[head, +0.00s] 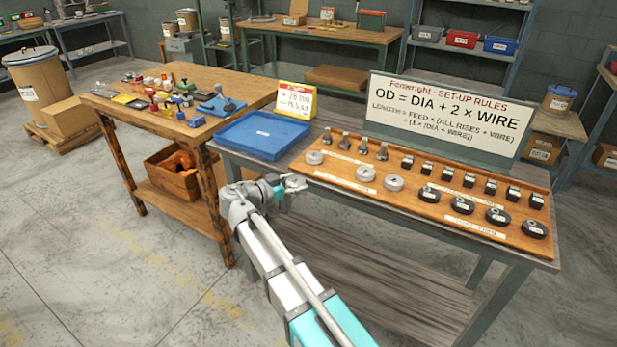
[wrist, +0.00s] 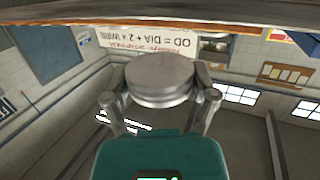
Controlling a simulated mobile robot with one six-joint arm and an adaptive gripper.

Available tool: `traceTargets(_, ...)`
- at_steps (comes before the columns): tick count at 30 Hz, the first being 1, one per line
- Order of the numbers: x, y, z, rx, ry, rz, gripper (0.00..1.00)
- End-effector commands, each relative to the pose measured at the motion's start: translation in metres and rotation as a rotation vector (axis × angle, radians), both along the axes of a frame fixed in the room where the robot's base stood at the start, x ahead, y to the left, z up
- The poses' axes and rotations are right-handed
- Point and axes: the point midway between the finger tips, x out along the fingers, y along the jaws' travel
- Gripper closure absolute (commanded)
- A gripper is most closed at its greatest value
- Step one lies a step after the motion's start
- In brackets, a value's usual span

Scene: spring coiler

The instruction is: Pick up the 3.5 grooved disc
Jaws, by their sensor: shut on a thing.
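My gripper (head: 290,185) is in front of the wooden tool board, near its left end, and off the table's front edge. In the wrist view, my gripper (wrist: 160,100) is shut on a grey round disc (wrist: 157,82), with a finger on each side. No size mark shows on the disc, so I cannot tell whether it is the 3.5 one. Other grey discs sit on the board, one at its left end (head: 314,157) and two further right (head: 365,173) (head: 393,183).
The tool board (head: 340,172) also carries dark discs (head: 463,205), small black blocks (head: 460,175) and metal pegs (head: 345,141). A blue tray (head: 262,135) lies left of it. A rules sign (head: 450,112) stands behind. A cluttered wooden bench (head: 235,90) is at the left.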

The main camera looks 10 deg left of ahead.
Motion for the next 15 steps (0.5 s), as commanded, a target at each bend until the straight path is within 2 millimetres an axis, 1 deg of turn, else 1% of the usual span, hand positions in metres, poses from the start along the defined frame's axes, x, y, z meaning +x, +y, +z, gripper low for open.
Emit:
traceTargets(3,-0.008,0.008,0.000,-0.001,-0.001,0.001,0.86)
traceTargets(6,-0.012,0.011,0.000,-0.001,-0.001,0.000,0.86)
traceTargets(15,-0.014,0.013,0.000,-0.001,-0.001,0.000,0.86)
